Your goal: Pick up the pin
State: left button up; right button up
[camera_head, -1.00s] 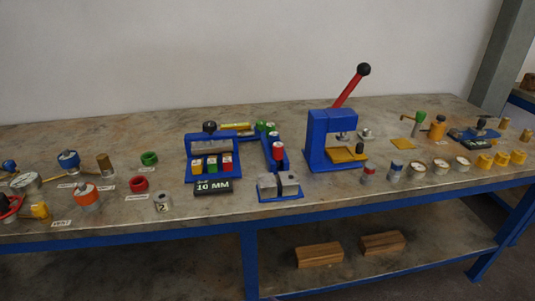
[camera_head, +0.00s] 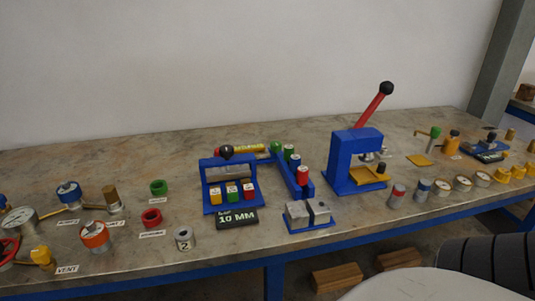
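No single item is clearly marked as the pin, and I cannot tell which one it is. Small upright cylinders with green, blue and red bodies stand in a slanted blue rack (camera_head: 309,187) at the middle of the bench. A yellow cylinder (camera_head: 248,148) lies behind the blue frame. A small dark-topped piece (camera_head: 381,168) stands at the yellow plate of the blue press (camera_head: 345,160). Neither of my grippers is in view.
The blue frame (camera_head: 209,173) holds coloured blocks behind a 10 MM sign (camera_head: 237,218). A split grey block (camera_head: 308,212) sits near the front edge. Valves and gauges crowd the left, gauges and yellow parts the right. Wooden blocks (camera_head: 337,277) lie on the lower shelf.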

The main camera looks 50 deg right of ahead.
aim_at(302, 172)
jog(key=u, duration=0.1)
jog(key=i, duration=0.25)
jog(key=z, duration=1.35)
